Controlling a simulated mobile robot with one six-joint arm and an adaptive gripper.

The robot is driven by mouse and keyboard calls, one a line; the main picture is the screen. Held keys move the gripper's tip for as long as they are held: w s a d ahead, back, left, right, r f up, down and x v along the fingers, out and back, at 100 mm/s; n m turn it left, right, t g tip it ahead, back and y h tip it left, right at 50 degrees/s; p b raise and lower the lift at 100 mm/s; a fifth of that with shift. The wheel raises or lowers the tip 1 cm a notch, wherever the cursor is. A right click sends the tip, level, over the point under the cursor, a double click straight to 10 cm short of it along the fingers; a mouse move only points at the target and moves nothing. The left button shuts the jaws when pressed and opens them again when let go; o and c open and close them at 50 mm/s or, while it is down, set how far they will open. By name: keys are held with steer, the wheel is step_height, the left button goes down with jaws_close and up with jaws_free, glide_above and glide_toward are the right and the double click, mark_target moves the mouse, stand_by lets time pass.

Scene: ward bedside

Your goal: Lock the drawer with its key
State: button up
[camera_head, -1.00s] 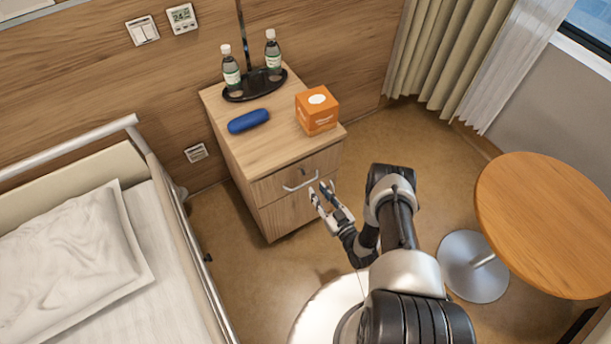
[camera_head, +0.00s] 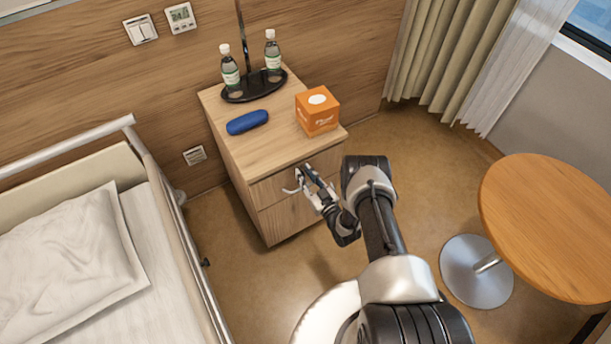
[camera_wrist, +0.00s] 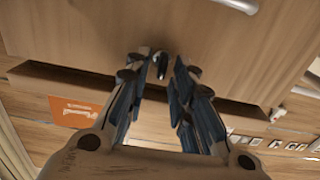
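The bedside cabinet's upper drawer (camera_head: 268,189) looks shut, with its bar handle (camera_head: 287,190) on the front. The handle also shows at the top edge of the wrist view (camera_wrist: 237,4). My gripper (camera_head: 303,178) is at the drawer front, beside the handle. In the wrist view a small key (camera_wrist: 161,66) stands out from the drawer front, between my fingertips (camera_wrist: 159,72). The fingers are open on either side of it, with a small gap visible. How deep the key sits in the lock is hidden. In the head view my gripper covers most of the key.
On the cabinet top (camera_head: 270,138) are an orange box (camera_head: 317,112), a blue case (camera_head: 247,122) and two bottles on a black tray (camera_head: 252,90). A bed (camera_head: 70,240) stands at left and a round table (camera_head: 550,220) at right. Floor is clear before the cabinet.

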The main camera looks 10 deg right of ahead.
jaws_close()
steer(key=shift+m, duration=0.3)
steer(key=m, duration=0.3)
steer(key=shift+d+m, duration=0.25)
steer(key=shift+m, duration=0.15)
steer(key=m, duration=0.4)
steer(key=shift+w+d+f+m, duration=0.1)
steer(key=shift+d+f+m, duration=0.1)
steer(key=shift+m, duration=0.1)
steer(key=m, duration=0.4)
steer(key=shift+f, duration=0.15)
steer(key=shift+d+f+m, duration=0.1)
steer(key=shift+f+m, duration=0.1)
steer(key=shift+m, duration=2.2)
